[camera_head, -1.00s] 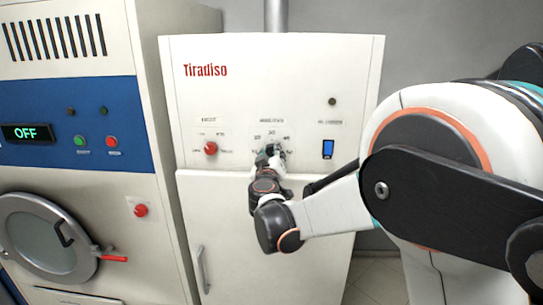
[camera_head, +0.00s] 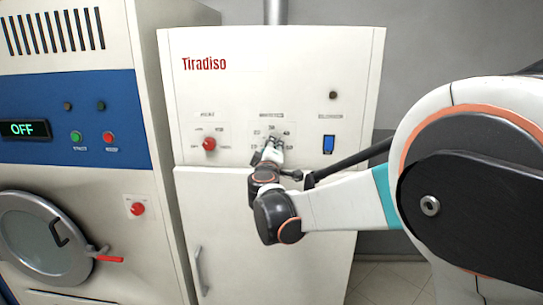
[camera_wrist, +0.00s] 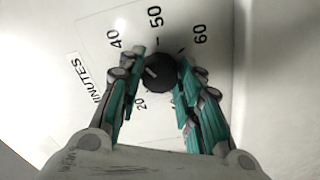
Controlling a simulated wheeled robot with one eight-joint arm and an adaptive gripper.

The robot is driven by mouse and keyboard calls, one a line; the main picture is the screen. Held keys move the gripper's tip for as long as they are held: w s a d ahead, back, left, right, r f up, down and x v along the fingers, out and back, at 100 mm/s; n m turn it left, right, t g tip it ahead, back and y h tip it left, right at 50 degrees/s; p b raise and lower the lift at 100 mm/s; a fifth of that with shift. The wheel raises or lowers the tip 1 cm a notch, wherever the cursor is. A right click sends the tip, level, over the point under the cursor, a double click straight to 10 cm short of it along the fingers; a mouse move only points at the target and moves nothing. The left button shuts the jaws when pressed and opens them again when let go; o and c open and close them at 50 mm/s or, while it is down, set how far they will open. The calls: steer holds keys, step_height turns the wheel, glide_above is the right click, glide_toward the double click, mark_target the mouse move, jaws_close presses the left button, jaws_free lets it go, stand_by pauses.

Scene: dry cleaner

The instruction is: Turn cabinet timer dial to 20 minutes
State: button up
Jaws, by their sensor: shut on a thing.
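The timer dial (camera_wrist: 159,73) is a round black knob with a short white mark on its left part in the wrist view. Around it on the white panel are the numbers 40, 50, 60 and 20, with the word MINUTES at the left; I cannot tell exactly which number the mark meets. My gripper (camera_wrist: 160,67) has one teal-padded finger on each side of the knob and is shut on it.
On the cabinet panel, a red knob (camera_head: 209,144) is to the left of my gripper and a blue switch (camera_head: 328,144) is to the right. A machine with a blue panel (camera_head: 95,125), reading OFF, stands at the left.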

steer(key=n+b, duration=0.4)
steer(key=n, duration=0.7)
steer(key=shift+s, duration=0.1)
steer(key=n+b, duration=0.1)
steer(key=n, duration=0.4)
steer(key=shift+a+n, duration=0.1)
steer(key=shift+n, duration=0.2)
steer(key=shift+r+n+b, duration=0.1)
steer(key=shift+n+b, duration=0.25)
steer(key=shift+n, duration=1.85)
steer(key=o, duration=1.1)
steer(key=shift+c, duration=0.2)
